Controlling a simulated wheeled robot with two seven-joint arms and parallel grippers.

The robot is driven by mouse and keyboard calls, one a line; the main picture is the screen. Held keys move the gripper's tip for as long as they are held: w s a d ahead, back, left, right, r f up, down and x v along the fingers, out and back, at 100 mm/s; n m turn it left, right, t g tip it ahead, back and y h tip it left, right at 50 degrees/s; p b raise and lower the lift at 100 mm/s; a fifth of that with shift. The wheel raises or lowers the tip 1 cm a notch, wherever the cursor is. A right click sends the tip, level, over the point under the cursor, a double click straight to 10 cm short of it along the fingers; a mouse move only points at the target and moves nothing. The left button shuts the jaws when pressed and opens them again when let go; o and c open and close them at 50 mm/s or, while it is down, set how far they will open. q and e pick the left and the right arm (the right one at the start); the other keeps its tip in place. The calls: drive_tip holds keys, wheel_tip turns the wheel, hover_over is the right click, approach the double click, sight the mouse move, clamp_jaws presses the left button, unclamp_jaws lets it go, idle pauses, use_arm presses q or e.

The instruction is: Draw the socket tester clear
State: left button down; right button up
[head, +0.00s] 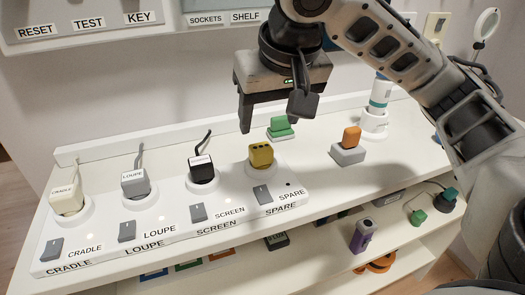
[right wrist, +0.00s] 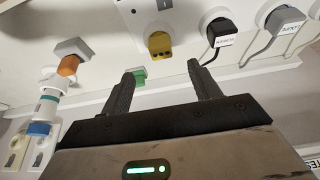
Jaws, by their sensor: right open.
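A yellow block with small dark marks on top (head: 261,155), which looks like the socket tester, sits in the round socket marked SPARE on the white socket strip (head: 150,250). It also shows in the right wrist view (right wrist: 159,44), just beyond the fingertips. My right gripper (head: 272,118) is open and empty, above and slightly behind the yellow block, apart from it. Its two fingers (right wrist: 163,72) show spread in the right wrist view. My left gripper is not in view.
Cradle (head: 67,200), loupe (head: 135,184) and screen (head: 201,169) plugs fill the sockets to the left. A green block (head: 280,127) lies behind the yellow one. An orange-and-grey piece (head: 349,147) and a white-and-teal bottle-like item (head: 378,100) stand to the right. A lower shelf holds several items.

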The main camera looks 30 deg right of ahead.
sight(262, 148)
drive_tip(key=b+x, duration=0.2)
drive_tip(key=x, duration=0.7)
drive_tip(key=shift+w+f, duration=0.2)
drive_tip(key=c, duration=1.1)
